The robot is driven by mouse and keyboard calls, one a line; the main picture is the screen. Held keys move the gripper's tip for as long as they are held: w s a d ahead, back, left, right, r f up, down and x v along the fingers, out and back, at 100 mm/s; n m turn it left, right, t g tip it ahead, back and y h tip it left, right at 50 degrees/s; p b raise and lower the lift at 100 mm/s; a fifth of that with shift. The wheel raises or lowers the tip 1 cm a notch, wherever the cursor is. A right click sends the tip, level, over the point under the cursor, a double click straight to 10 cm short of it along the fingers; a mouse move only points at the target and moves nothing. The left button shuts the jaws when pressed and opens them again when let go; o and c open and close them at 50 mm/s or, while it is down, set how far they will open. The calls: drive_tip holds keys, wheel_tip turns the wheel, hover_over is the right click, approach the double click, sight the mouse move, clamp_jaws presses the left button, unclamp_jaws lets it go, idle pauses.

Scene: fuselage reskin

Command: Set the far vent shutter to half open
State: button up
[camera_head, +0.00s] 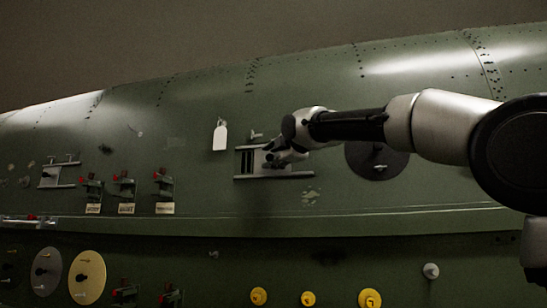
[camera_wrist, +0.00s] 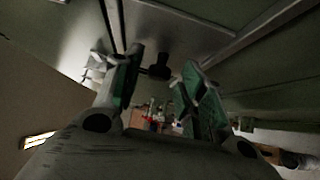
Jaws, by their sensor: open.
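Two vents with rails sit on the green fuselage side. One vent (camera_head: 58,176) is small, at the left, and looks closed, though its detail is too small to be sure. The other vent (camera_head: 246,162), near the middle, shows dark slots at its left and a grey shutter plate at its right. My gripper (camera_head: 281,157) is at that plate's right part and hides some of it. In the wrist view my gripper (camera_wrist: 160,64) has its two fingers apart, with a dark knob (camera_wrist: 158,72) on a plate between or just beyond them. Contact cannot be told.
A white tag (camera_head: 220,135) hangs above and left of the middle vent. Several red-tipped switches (camera_head: 124,184) sit between the vents. A dark round cover (camera_head: 377,160) lies behind my arm. Yellow knobs (camera_head: 308,298) line the lower panel.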

drive_tip(key=v, duration=1.2)
idle(0.5)
